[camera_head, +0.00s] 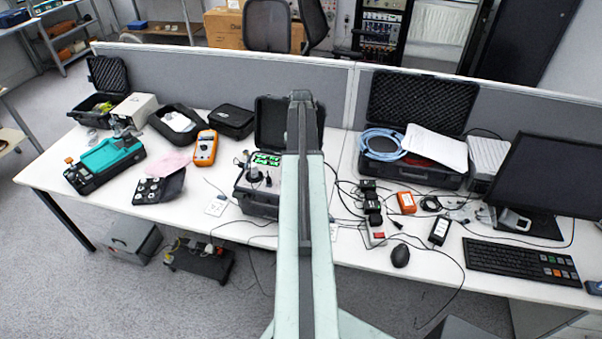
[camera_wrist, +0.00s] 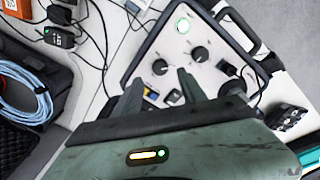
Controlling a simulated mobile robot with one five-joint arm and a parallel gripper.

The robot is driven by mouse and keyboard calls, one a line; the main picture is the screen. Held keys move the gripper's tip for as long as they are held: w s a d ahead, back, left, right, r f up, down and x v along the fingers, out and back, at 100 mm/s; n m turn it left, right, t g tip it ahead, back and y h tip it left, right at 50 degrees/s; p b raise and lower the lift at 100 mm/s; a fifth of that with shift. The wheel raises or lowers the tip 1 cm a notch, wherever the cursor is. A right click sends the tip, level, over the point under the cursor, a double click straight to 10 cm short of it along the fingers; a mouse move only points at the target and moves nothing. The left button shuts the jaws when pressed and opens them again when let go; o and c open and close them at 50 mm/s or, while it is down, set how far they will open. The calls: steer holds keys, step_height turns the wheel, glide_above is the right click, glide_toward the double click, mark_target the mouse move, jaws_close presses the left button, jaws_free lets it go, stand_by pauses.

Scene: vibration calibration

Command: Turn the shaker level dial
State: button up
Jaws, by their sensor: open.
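The shaker unit is an open black case with a light control panel (camera_wrist: 215,80), seen in the wrist view. It carries several round black dials, among them one at the upper right (camera_wrist: 200,54) and one at the left (camera_wrist: 160,66); I cannot read which is the level dial. My gripper (camera_wrist: 160,77) is open and empty, its two dark fingers reaching over the panel with the left dial just beyond their tips. Contact cannot be told. In the head view the case (camera_head: 257,200) stands mid-table, partly hidden by my arm, and my gripper is not visible.
Cables and small black boxes (camera_head: 371,205) lie right of the case. A grey partition (camera_head: 240,75) runs behind. Some white tabletop (camera_head: 120,195) at the left front is clear.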

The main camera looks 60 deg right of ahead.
step_height(320, 180, down, 6)
steer(key=b, duration=0.4)
steer(key=shift+b, duration=0.4)
steer(key=shift+r, duration=0.1)
jaws_close()
steer(key=shift+d, duration=0.1)
